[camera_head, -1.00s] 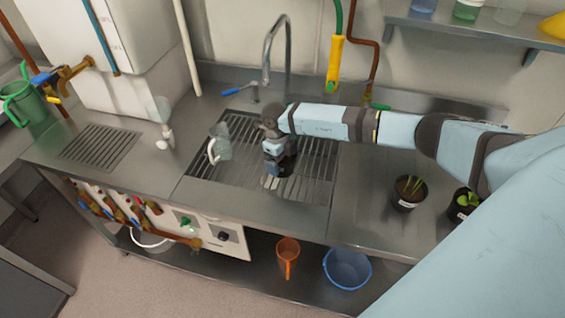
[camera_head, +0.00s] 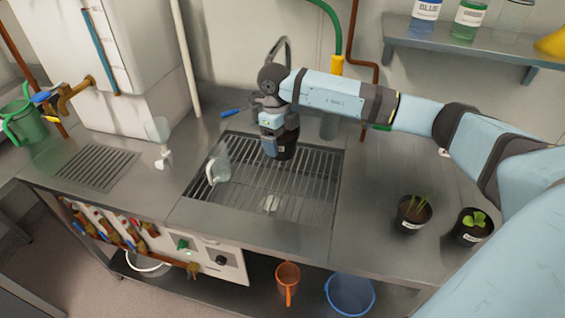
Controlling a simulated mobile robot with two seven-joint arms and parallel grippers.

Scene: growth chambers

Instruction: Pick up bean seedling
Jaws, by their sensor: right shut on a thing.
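My right gripper (camera_head: 274,146) is shut on a black pot (camera_head: 287,149) over the back part of the sink grating. It looks raised above the grating. Any plant in this pot is hidden by my gripper. A black pot (camera_head: 472,226) with broad bright green leaves, which looks like a bean seedling, stands on the counter at the right. Another black pot with a pale label and thin upright shoots (camera_head: 414,211) stands to its left. Both are well apart from my right gripper. My left gripper is not in view.
The tap (camera_head: 283,50) rises behind my gripper. A shelf with bottles (camera_head: 455,48) hangs at the upper right. The counter between sink and pots is clear.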

